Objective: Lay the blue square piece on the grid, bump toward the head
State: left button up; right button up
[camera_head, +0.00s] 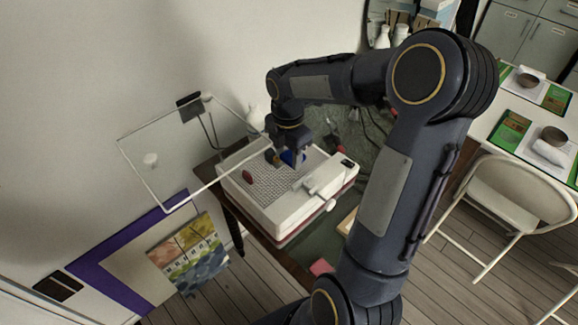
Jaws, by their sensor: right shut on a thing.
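The blue square piece (290,158) is between the fingers of my right gripper (293,156), near the far right of the grid. The gripper is shut on it and points down. I cannot tell whether the piece touches the grid, and its bump cannot be made out. The grid (276,188) is a grey mesh bed on top of a white machine. A white head (318,184) sits at the right part of the machine. My left gripper is not in view.
A dark red oval piece (248,177) lies on the grid's left part. A clear framed panel (190,150) stands up at the left of the machine. White vases stand behind. A folding chair (515,200) and a table with bowls are at the right.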

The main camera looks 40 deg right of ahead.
jog(key=shift+w, duration=0.45)
jog(key=b, duration=0.5)
send_over(287, 178)
notch_tip(287, 178, down, 5)
jog(key=shift+a+f, duration=0.1)
jog(key=shift+p, duration=0.6)
dwell(1.0)
jog(key=shift+f+b, duration=0.65)
jog(key=shift+f, duration=0.25)
dwell(0.8)
jog(key=o, duration=1.1)
